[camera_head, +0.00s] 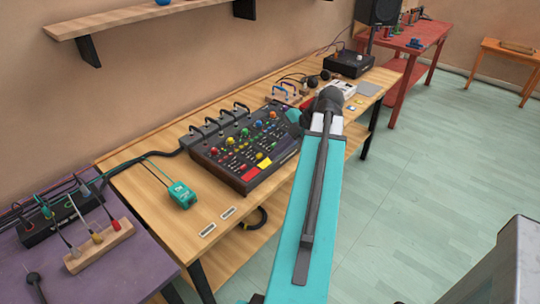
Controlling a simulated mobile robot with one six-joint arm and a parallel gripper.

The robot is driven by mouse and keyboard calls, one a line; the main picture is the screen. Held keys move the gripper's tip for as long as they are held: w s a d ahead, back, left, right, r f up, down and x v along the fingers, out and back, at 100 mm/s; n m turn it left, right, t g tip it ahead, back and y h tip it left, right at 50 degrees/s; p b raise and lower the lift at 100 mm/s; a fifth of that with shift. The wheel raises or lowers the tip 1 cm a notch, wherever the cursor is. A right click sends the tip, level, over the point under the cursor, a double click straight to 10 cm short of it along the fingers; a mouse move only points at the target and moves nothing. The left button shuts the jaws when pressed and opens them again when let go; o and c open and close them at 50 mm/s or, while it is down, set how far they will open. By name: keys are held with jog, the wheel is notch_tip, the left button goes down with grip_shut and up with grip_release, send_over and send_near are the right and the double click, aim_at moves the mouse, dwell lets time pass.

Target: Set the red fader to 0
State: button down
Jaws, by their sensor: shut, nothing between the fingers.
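A dark mixing console (198,156) lies on the wooden table, covered with small coloured knobs. A red block (250,174) and a yellow block (264,163) are at its front edge. Red knobs show at its left end and far end. I cannot tell which part is the red fader, nor read any scale; the details are too small. My teal arm rises from the bottom centre past the console's right end to a dark joint.
A teal box (181,195) with a cable sits left of the console. Black cables arch behind the console. A black device (348,64) stands at the table's far end. A purple table (120,265) adjoins at left. The floor at right is mostly clear.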

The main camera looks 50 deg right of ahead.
aim_at(243, 167)
jog(key=p+x, duration=0.2)
jog(key=x, duration=0.7)
jog(key=shift+w+d+p, duration=0.1)
jog(key=shift+w+p, duration=0.45)
jog(key=shift+w, duration=1.5)
jog(key=shift+f, duration=0.1)
jog(key=w+b, duration=0.1)
jog(key=w, duration=0.1)
jog(key=w+b, duration=0.1)
jog(key=w, duration=0.1)
jog(key=shift+w+d+f+b, duration=0.15)
jog(key=shift+d+b, duration=0.1)
jog(key=shift+b, duration=0.15)
jog(key=shift+w, duration=0.45)
jog(key=shift+r, duration=0.2)
